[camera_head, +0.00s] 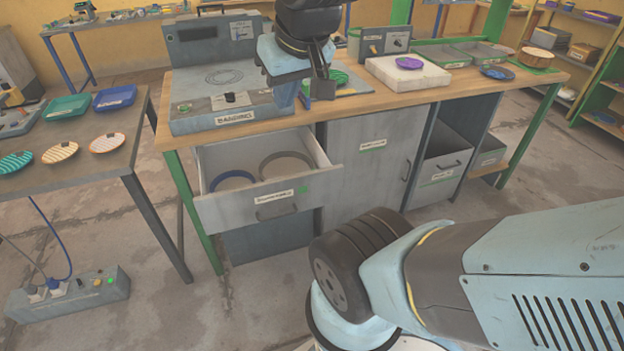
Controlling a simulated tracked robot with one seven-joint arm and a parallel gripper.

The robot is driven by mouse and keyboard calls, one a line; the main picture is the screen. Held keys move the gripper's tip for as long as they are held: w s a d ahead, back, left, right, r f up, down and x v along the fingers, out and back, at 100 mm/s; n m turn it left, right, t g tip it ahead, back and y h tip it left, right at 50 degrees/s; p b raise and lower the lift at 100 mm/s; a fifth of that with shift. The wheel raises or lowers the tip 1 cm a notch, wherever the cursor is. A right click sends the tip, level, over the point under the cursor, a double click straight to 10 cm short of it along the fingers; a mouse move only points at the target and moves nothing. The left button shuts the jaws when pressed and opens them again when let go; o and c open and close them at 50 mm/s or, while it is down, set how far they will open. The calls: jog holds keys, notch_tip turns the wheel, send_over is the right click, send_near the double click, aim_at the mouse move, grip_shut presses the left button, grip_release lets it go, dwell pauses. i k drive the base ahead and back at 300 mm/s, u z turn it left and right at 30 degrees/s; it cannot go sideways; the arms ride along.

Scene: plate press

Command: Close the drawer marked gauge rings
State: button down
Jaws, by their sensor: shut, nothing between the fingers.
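A grey drawer (225,210) under the left part of the wooden workbench stands pulled open. Its front has a small label, too blurred to read surely, a green mark and a dark handle (276,211). A blue ring (232,176) and a grey-brown ring (284,156) lie inside it. My gripper (321,90) is above the bench top, beside the grey machine, higher than the drawer and behind its front. It is shut and empty, apart from the drawer. Its fingertips are small and dark here.
A grey machine (215,115) stands on the bench above the drawer. A closed cabinet door (365,165) is right of the drawer, with an open-topped bin (440,165) beyond. A side table (75,175) with plates stands left. Floor before the drawer is clear.

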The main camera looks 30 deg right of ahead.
aim_at(291, 188)
jog(key=u, duration=0.35)
jog(key=k, duration=1.75)
jog(key=z, duration=0.7)
jog(key=i, duration=1)
jog(key=z, duration=0.05)
